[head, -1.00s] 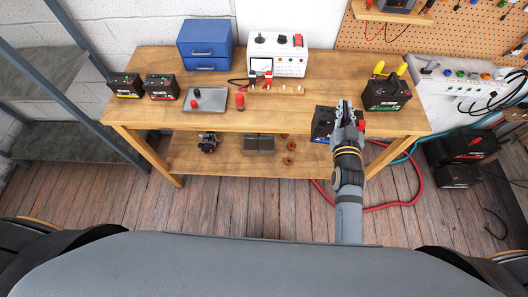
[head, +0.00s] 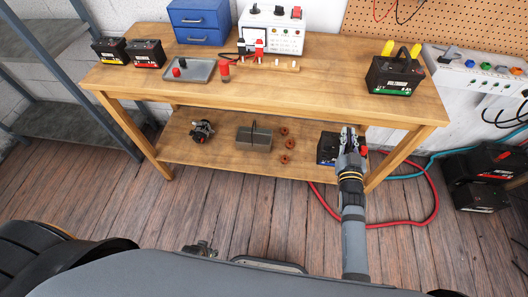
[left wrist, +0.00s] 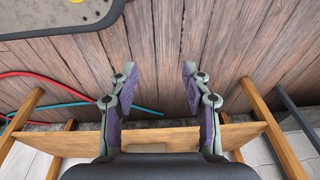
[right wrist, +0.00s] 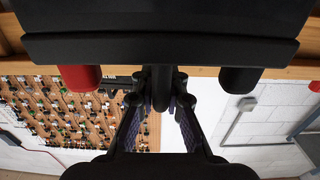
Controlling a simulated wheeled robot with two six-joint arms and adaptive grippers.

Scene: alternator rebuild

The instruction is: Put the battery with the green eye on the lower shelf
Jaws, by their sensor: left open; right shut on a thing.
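A dark battery with a bluish front edge (head: 326,149) shows below the bench top, over the right end of the lower shelf (head: 215,153). My right gripper (head: 348,133) is shut on its handle (right wrist: 159,90). The right wrist view shows its dark body (right wrist: 160,48) with a red and a black terminal cap. Whether it rests on the shelf, and any eye colour, I cannot tell. A green-labelled battery (head: 395,76) stands on the bench top at right. My left gripper (left wrist: 157,82) is open and empty in the left wrist view, outside the head view.
The lower shelf also holds an alternator-like part (head: 202,130), a grey block (head: 253,139) and several copper-coloured rings (head: 287,144). Two batteries (head: 147,54) stand at the bench's left end. A red hose (head: 405,224) lies on the floor near the right leg.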

